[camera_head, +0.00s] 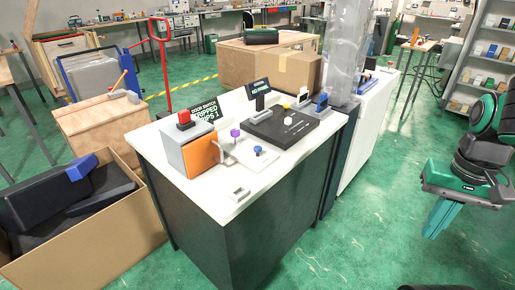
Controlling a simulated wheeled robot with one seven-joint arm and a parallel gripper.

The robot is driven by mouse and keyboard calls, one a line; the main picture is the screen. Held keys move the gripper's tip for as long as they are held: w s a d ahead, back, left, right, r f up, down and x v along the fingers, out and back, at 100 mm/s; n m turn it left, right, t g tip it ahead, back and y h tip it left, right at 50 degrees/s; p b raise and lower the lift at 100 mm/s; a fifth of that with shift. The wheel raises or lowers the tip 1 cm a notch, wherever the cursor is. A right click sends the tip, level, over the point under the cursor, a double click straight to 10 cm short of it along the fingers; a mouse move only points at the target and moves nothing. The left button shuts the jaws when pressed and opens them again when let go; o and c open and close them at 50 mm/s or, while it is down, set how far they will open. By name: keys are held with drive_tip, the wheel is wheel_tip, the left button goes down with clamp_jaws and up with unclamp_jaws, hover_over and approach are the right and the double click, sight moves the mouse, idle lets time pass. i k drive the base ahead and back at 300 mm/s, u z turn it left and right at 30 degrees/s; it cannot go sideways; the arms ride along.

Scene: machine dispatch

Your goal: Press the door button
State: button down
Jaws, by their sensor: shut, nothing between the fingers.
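A small grey box (180,150) with an orange front panel (201,155) stands on the left of the white-topped counter (215,199). Behind the box is a black sign (206,110) that reads "DOOR SWITCH TRIPPED" and "TRIPS 1". A small pale plate (240,193) lies near the counter's front edge. I cannot tell which part is the door button. My gripper (436,217) hangs at the far right, pointing down, shut and empty, well away from the counter.
A purple knob (235,132) and a blue knob (258,150) stand right of the box, beside a black device (282,127) with a small display (259,88). An open carton (90,235) stands on the floor at left. Green floor is clear between counter and gripper.

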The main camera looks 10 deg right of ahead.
sight(258, 149)
drive_tip(key=k, duration=0.5)
drive_tip(key=z, duration=1.15)
drive_tip(key=i, duration=1.1)
drive_tip(key=u, duration=1.95)
